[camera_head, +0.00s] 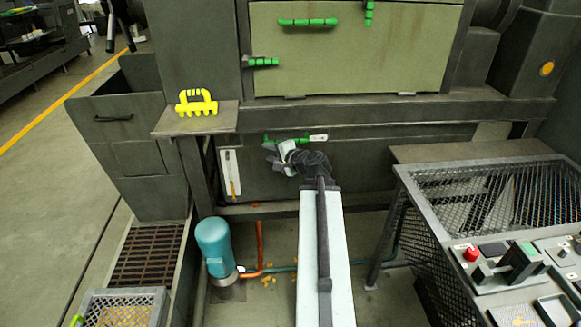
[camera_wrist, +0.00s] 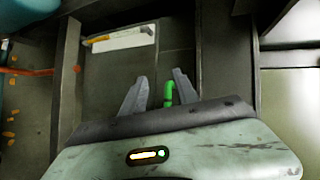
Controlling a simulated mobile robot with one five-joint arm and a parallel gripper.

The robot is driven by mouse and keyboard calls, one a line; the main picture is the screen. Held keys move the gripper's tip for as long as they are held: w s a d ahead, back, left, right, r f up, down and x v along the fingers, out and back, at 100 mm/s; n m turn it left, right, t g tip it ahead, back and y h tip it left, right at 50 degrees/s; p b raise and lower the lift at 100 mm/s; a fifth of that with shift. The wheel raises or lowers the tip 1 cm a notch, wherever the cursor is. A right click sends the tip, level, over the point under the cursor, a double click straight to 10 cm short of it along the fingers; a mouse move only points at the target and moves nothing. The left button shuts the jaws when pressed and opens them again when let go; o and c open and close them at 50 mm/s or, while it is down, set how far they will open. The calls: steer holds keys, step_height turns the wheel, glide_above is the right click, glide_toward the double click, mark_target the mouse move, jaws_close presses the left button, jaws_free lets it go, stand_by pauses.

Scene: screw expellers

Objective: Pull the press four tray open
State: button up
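The tray (camera_head: 374,163) is a dark front panel low under the machine, with a green bar handle (camera_head: 297,139) near its top edge. A small white label sits at the handle's right end. My gripper (camera_head: 277,158) is at the panel, just below the handle, and hides part of it. In the wrist view the fingers of my gripper (camera_wrist: 159,88) stand apart. The green handle (camera_wrist: 168,93) shows end-on between them, nearer the right finger. I cannot tell whether a finger touches it. The tray looks flush with the frame around it.
A yellow handled piece (camera_head: 197,104) sits on a ledge at upper left. A white gauge (camera_head: 230,175) is left of my gripper. A teal motor (camera_head: 214,240) stands on the floor. A mesh basket (camera_head: 490,192) and control panel (camera_head: 515,265) fill the right side.

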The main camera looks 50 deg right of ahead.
steer(key=s+d+m+h+b, duration=0.1)
steer(key=s+d+m+h, duration=0.3)
steer(key=d, duration=0.5)
steer(key=shift+t+y, duration=0.4)
steer(key=shift+y, duration=0.1)
steer(key=b+x, duration=0.1)
steer(key=x, duration=0.5)
steer(key=shift+w+d+f, duration=0.15)
steer(key=shift+w+f, duration=0.05)
steer(key=shift+w, duration=0.05)
jaws_close()
